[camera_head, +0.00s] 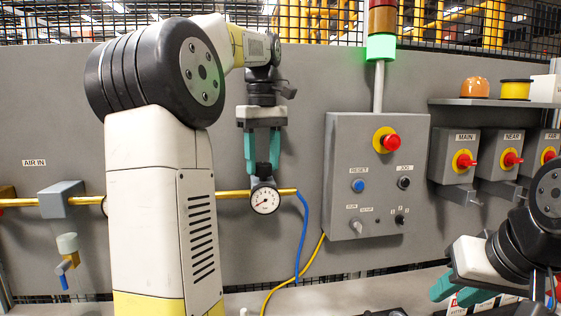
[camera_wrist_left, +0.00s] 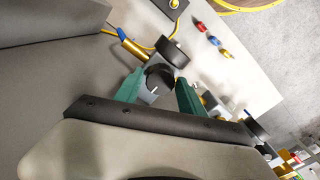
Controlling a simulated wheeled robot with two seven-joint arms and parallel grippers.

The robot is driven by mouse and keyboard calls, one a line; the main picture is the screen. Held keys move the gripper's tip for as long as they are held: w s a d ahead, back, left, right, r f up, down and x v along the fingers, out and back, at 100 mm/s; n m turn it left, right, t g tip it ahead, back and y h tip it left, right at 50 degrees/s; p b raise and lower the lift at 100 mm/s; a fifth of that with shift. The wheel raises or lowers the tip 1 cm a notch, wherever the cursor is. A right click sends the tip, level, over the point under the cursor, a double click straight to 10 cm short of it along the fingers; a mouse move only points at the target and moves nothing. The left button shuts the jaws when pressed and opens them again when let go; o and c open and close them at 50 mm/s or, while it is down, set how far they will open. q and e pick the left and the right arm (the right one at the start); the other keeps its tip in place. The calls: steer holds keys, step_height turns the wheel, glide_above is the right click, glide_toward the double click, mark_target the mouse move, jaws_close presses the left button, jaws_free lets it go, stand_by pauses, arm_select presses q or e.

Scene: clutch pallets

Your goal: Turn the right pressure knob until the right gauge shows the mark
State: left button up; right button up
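The right gauge (camera_head: 265,199) is a round white dial with a black rim on the brass pipe; its needle is too small to read surely, and I cannot make out the mark. The right pressure knob (camera_wrist_left: 160,77) is black with a white line and sits just above that gauge. My left gripper (camera_head: 262,168) points down from above, its teal fingers on either side of the knob.
A grey control box (camera_head: 376,180) with a red emergency button stands right of the gauge. A blue hose (camera_head: 302,235) drops from the pipe end. A yellow cable (camera_head: 300,272) runs below the box.

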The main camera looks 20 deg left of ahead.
mark_target(263, 163)
arm_select(q)
steer(key=shift+o, duration=0.7)
steer(key=shift+r, duration=3.85)
steer(key=s+d+f+m+t+h, duration=0.1)
steer(key=s+d+f+m+t, duration=0.2)
steer(key=s+f, duration=0.5)
steer(key=s+d+f+m+t+h, duration=0.1)
steer(key=s+d+f+m+t, duration=0.2)
steer(key=f, duration=1.1)
steer(key=s+d+m, duration=0.3)
steer(key=s+m, duration=0.2)
steer(key=s, duration=0.1)
steer(key=shift+s+d+f, duration=0.15)
steer(key=shift+d+f, duration=0.05)
steer(key=shift+f, duration=0.15)
